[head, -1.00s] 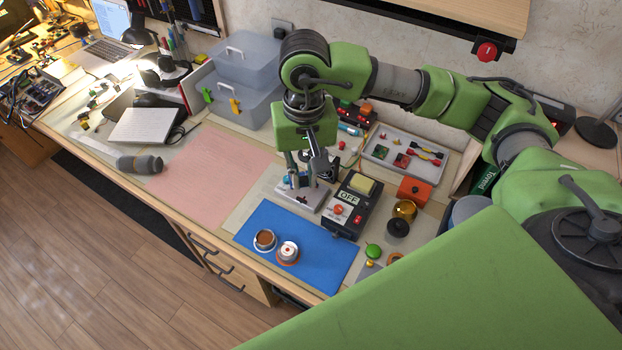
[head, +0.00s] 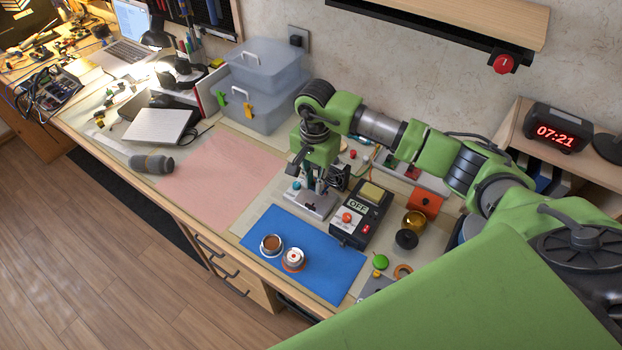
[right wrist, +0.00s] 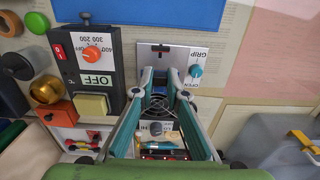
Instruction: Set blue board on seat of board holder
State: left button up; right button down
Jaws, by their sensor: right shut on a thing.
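The board holder (head: 325,207) is a light grey plate with a GRIP label and a teal knob, on the bench beside the OFF box. It also shows in the right wrist view (right wrist: 206,52). My right gripper (head: 316,188) points down over the holder, and its fingers (right wrist: 160,80) are close together in the right wrist view. It is shut on a thin bluish piece (right wrist: 159,90), seemingly the blue board, mostly hidden between the fingers. I cannot tell whether it touches the seat. My left gripper is not in view.
The black OFF box (head: 362,212) with a red dial stands close to the holder's right. A blue mat (head: 325,262) with two small round containers lies in front. A pink mat (head: 220,170) to the left is clear. Clear boxes (head: 265,100) stand behind.

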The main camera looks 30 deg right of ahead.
jog(key=shift+f+b, duration=1.15)
jog(key=shift+f, duration=1.15)
jog(key=shift+f+b, duration=0.55)
jog(key=shift+b, duration=0.6)
jog(key=c, duration=1.9)
grip_release()
jog(key=shift+r, duration=0.1)
jog(key=shift+r+p, duration=1.65)
jog(key=shift+r, duration=1.3)
